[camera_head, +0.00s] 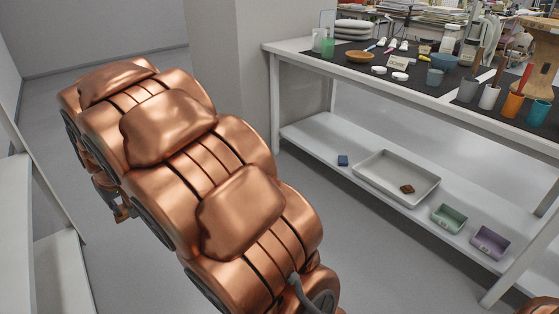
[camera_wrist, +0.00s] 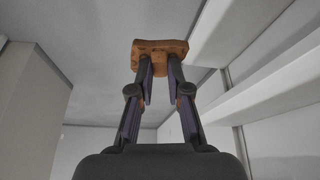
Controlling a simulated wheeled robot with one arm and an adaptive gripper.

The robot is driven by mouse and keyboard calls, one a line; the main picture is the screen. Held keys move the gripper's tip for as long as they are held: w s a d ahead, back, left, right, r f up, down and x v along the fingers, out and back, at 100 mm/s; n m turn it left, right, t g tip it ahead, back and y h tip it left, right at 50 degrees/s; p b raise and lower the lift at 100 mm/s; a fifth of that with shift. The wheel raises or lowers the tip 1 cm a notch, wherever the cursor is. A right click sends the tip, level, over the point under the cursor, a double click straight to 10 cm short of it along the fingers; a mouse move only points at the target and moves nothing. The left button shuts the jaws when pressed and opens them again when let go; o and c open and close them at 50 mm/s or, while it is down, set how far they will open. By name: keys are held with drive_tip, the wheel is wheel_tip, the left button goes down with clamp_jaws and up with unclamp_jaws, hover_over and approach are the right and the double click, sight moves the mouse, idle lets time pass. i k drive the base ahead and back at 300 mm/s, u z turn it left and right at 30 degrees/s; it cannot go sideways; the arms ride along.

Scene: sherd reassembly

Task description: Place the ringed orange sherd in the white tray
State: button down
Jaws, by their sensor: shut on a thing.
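An orange-brown sherd (camera_wrist: 160,47) shows at the top middle of the wrist view. My gripper (camera_wrist: 160,66) is shut on it, with the tips of both fingers at its near edge. I cannot make out a ring on it. The white tray (camera_head: 368,165) lies on the lower shelf in the head view. A small brown sherd (camera_head: 407,188) lies inside it, toward its right end.
On the lower shelf (camera_head: 316,142), a blue block (camera_head: 343,160) lies left of the tray. A green bin (camera_head: 449,218) and a purple bin (camera_head: 490,242) stand to its right.

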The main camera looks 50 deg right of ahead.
sight(385, 178)
drive_tip(key=z, duration=0.45)
drive_tip(key=i, duration=1)
drive_tip(key=z, duration=1)
drive_tip(key=i, duration=0.3)
drive_tip(key=z, duration=0.25)
